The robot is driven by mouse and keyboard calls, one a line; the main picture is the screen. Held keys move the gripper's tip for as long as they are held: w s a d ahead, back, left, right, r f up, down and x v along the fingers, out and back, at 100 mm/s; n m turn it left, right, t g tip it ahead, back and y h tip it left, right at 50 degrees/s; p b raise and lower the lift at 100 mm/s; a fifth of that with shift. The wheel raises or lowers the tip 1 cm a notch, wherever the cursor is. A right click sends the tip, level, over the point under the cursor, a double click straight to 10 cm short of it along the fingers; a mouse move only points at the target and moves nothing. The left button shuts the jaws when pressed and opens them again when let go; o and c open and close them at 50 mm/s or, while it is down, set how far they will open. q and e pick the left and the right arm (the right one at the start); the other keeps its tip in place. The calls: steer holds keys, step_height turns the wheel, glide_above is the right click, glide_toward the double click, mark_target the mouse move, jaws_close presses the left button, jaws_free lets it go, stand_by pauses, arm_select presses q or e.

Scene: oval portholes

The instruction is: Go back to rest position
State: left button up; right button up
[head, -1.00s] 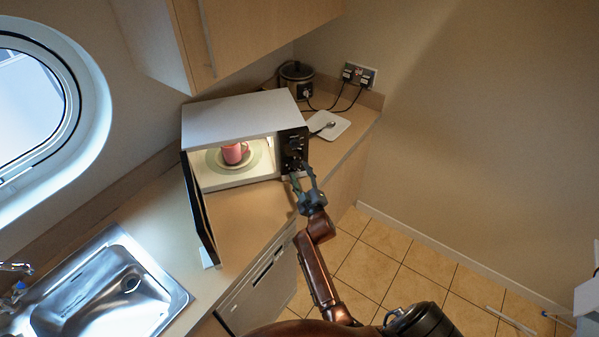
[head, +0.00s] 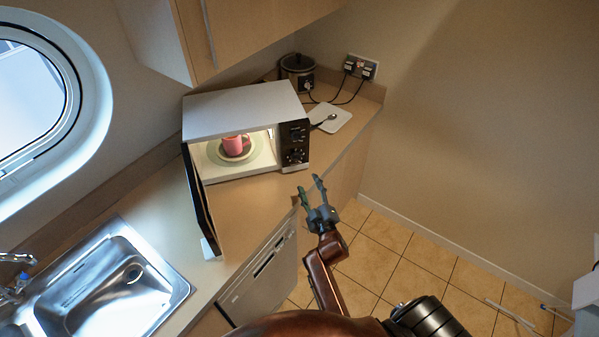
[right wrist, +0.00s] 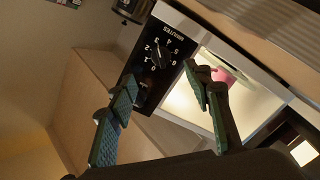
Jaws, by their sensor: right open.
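My right gripper (head: 312,189) is open and empty in front of the counter's edge, apart from the microwave (head: 240,106). In the right wrist view, its two fingers (right wrist: 160,118) stand wide apart with nothing between them. The microwave's door (head: 200,203) stands open, and its inside is lit. A pink mug (head: 233,146) on a saucer sits inside it; the mug shows partly behind a finger in the right wrist view (right wrist: 222,75). My left gripper is in neither view now.
The counter (head: 245,205) in front of the microwave is clear. A metal sink (head: 105,285) is at the lower left. A slow cooker (head: 298,70) and a white board (head: 328,116) with a spoon are right of the microwave. The tiled floor (head: 375,262) is open to the right.

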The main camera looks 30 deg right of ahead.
steer(key=s+d+f+m+g, duration=0.3)
steer(key=s+f+g, duration=0.1)
steer(key=s+f, duration=0.15)
steer(key=s+a+f+m+g+y, duration=0.1)
steer(key=s+a+f+g, duration=0.2)
steer(key=s, duration=0.6)
steer(key=s+a+f+m+g+y, duration=0.1)
steer(key=s+a+f+g+y, duration=0.2)
steer(key=s, duration=0.7)
steer(key=s+a+f+m+g, duration=0.1)
steer(key=s+a+f+g, duration=0.25)
steer(key=s, duration=0.55)
steer(key=s+f+n+g+b, duration=0.1)
steer(key=s+f+g, duration=0.15)
steer(key=f, duration=3.05)
steer(key=s+f, duration=1.6)
steer(key=s, duration=0.3)
steer(key=shift+a+n+y+b, duration=0.2)
steer(key=shift+n+y+b, duration=0.1)
steer(key=shift+y+b, duration=0.15)
